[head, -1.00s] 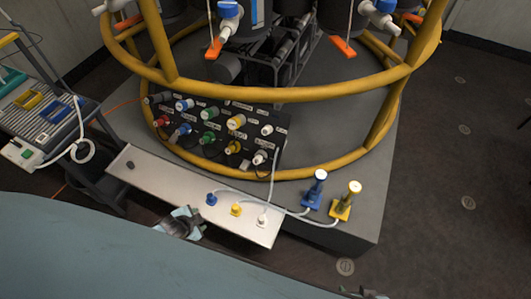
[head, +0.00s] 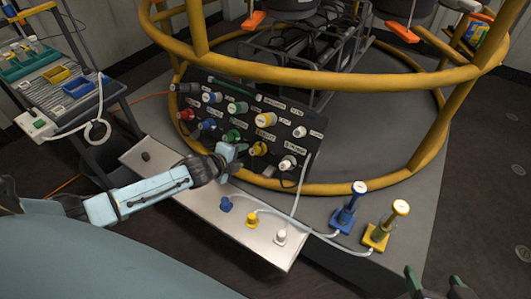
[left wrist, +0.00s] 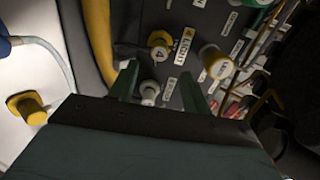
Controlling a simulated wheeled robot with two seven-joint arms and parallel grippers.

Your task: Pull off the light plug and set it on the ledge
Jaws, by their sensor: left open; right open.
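The panel (head: 215,85) carries several coloured plugs. In the left wrist view, a yellow plug (left wrist: 160,45) has a label beside it that seems to read LIGHT; it also shows low on the panel in the head view (head: 257,149). A white plug (left wrist: 149,92) sits just below it, between my fingers in that view. My left gripper (head: 236,153) is open, empty and in front of the panel's lower row; I cannot tell any contact. The pale ledge (head: 190,198) lies below. My right gripper (head: 436,284) is open and empty at the lower right.
Blue (head: 347,208) and yellow (head: 388,224) posts stand to the right. A yellow ring frame (head: 330,75) arches over the panel. The ledge's left part is mostly bare.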

